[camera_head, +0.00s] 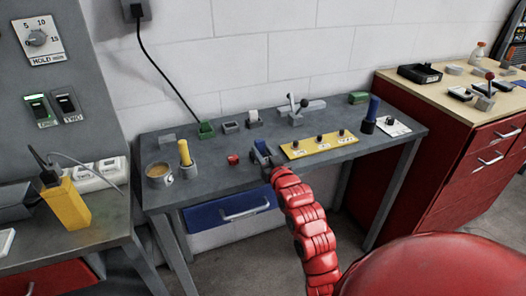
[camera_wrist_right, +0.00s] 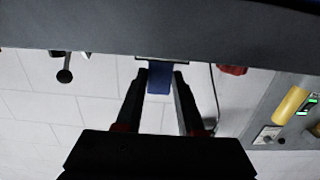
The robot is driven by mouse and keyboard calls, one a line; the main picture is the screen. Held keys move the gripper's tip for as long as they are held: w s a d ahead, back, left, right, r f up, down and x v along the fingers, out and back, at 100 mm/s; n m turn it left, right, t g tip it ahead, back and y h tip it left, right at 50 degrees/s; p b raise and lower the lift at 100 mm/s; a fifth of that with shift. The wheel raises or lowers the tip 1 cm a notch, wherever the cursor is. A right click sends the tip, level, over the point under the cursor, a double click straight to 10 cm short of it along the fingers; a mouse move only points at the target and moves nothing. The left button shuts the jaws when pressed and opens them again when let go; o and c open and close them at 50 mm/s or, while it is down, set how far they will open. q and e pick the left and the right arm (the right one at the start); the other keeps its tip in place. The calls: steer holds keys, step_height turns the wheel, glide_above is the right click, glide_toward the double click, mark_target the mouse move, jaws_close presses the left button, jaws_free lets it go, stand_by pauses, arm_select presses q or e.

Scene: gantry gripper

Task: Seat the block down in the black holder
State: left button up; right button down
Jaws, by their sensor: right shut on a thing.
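My right gripper (camera_head: 265,156), on the red arm, is low over the front middle of the grey table. In the right wrist view, the gripper (camera_wrist_right: 160,80) is shut on a blue block (camera_wrist_right: 159,80), held between its two dark fingers. The block's upper end in that view meets a thin dark piece (camera_wrist_right: 160,58) along the table edge, perhaps the black holder. I cannot tell whether the block is inside it or only touching. In the head view the gripper hides most of this spot. My left gripper is not in view.
A red part (camera_head: 233,159) lies left of the gripper, and a yellow panel (camera_head: 320,145) with black knobs is on its right. A yellow-handled tool (camera_head: 184,153) and metal cup (camera_head: 159,174) stand left. A blue-handled tool (camera_head: 372,110) stands right. Small bins line the back.

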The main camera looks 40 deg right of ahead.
steer(key=shift+f+b, duration=0.3)
steer(key=shift+f, duration=0.3)
steer(key=shift+c, duration=2.2)
jaws_free()
steer(key=shift+s, duration=0.1)
steer(key=p+v, duration=0.6)
steer(key=v, duration=1.1)
steer(key=shift+s, duration=0.1)
